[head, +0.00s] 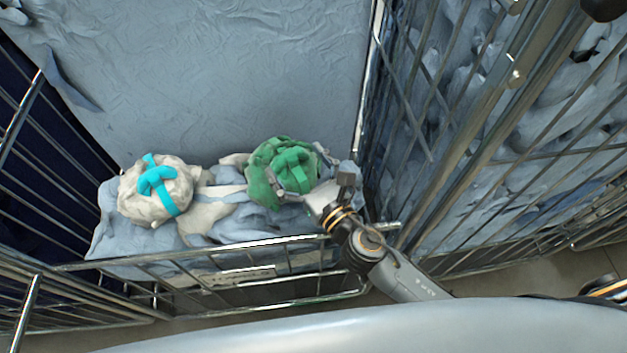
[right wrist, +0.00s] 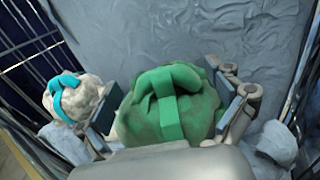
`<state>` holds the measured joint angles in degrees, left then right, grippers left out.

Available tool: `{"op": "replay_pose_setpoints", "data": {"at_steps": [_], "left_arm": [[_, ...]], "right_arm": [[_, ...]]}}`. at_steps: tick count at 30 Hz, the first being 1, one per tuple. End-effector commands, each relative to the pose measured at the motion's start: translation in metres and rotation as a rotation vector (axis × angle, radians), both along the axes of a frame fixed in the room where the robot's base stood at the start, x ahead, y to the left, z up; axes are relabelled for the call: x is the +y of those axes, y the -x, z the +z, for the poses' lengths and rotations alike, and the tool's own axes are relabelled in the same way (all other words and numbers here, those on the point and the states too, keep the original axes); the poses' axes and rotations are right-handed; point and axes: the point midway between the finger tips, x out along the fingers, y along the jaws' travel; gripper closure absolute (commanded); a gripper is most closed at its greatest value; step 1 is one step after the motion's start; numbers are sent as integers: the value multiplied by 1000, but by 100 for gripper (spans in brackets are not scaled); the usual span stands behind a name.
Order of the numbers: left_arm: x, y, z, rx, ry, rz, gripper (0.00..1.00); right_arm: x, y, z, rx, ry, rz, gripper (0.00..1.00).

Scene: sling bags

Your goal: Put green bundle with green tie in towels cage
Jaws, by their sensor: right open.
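The green bundle with a green tie (head: 283,168) lies on pale cloths in a wire cage (head: 215,243) in the head view. In the right wrist view the green bundle (right wrist: 170,107) fills the middle, with its tie on top. My right gripper (head: 308,190) reaches in from the right and is at the bundle. In the right wrist view its open fingers (right wrist: 172,112) stand on either side of the bundle; I cannot tell whether they touch it. My left gripper is not in view.
A white bundle with a cyan tie (head: 156,190) lies left of the green one; it also shows in the right wrist view (right wrist: 76,100). Wire mesh (head: 480,150) stands close on the right, with blue-grey cloths behind it. A blue-grey sheet (head: 200,80) hangs behind the bundles.

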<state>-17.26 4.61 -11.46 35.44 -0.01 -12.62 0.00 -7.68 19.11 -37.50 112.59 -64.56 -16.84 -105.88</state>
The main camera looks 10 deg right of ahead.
Motion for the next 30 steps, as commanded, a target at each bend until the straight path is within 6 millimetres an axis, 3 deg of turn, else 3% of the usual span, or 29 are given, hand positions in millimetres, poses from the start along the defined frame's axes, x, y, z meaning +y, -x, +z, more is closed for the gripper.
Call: {"op": "replay_pose_setpoints", "data": {"at_steps": [6, 13, 19, 30], "left_arm": [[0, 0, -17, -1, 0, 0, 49], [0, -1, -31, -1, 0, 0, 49], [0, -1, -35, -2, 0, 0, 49], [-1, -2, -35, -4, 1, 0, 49]], "right_arm": [[-21, 45, -4, 3, 0, 1, 7], [-37, 79, -4, 1, 0, 0, 7], [-43, 92, -1, 0, 0, 0, 7], [-44, 93, 1, -1, 0, 0, 7]]}}
